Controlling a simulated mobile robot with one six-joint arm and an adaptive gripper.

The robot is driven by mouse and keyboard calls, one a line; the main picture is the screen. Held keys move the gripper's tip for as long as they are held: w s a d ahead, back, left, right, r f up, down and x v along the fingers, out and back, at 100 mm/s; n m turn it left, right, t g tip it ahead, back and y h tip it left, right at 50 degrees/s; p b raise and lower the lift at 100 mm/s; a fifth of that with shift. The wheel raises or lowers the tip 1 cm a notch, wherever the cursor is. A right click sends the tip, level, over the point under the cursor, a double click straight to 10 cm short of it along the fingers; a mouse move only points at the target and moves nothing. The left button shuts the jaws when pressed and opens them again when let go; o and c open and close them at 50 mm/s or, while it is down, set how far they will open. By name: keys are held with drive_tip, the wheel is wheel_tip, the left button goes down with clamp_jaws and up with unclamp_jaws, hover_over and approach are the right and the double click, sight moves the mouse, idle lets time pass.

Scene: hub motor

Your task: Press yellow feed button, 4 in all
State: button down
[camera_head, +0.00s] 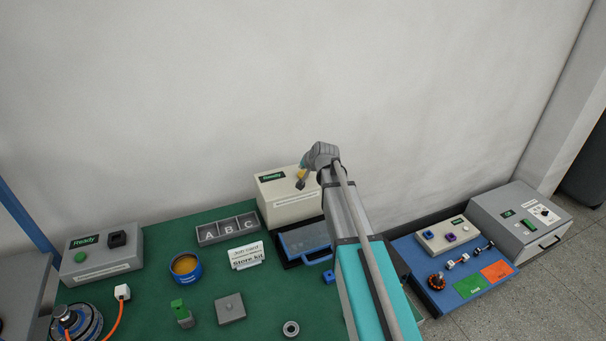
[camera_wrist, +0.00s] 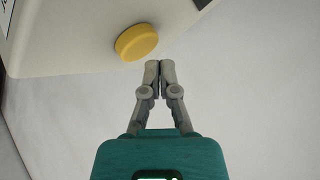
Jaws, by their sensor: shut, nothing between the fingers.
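The yellow feed button (camera_wrist: 136,42) sticks out of a cream box in the wrist view, up and left of my fingertips. In the head view the button (camera_head: 301,174) shows partly beside my gripper, on the cream box (camera_head: 287,203) with a green "Ready" display (camera_head: 272,177). My gripper (camera_wrist: 153,66) is shut with nothing between its fingers. In the wrist view its tips lie just below and right of the button, with a small gap in the picture. In the head view my gripper (camera_head: 301,184) is in front of the box. Whether the tips touch the button cannot be told.
A blue tray (camera_head: 306,238) stands before the cream box. An A-B-C bin (camera_head: 228,229), a store kit card (camera_head: 246,255) and a grey box with a green button (camera_head: 102,255) are on the green table (camera_head: 255,304). A blue board (camera_head: 440,297) lies to the right.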

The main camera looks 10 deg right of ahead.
sight(303, 174)
drive_tip(key=shift+f+b, duration=0.9)
idle(1.5)
drive_tip(key=shift+r, duration=0.2)
drive_tip(key=shift+r+p, duration=0.7)
drive_tip(key=shift+p, duration=0.2)
drive_tip(key=shift+r+p, duration=2.55)
drive_tip(key=shift+s, duration=0.1)
drive_tip(key=s+f+n+g+h, duration=0.1)
drive_tip(key=s+f+n+g, duration=0.1)
drive_tip(key=s, duration=0.9)
drive_tip(key=s+f+n+g, duration=0.1)
drive_tip(key=s+g, duration=0.3)
drive_tip(key=s, duration=0.6)
drive_tip(key=s+f+n+g+h, duration=0.1)
drive_tip(key=s+f+n+g, duration=0.1)
drive_tip(key=s, duration=0.9)
drive_tip(key=shift+s+a+f+n+g+h, duration=0.3)
drive_tip(key=shift+a+f+g, duration=0.05)
drive_tip(key=shift+a+g, duration=0.05)
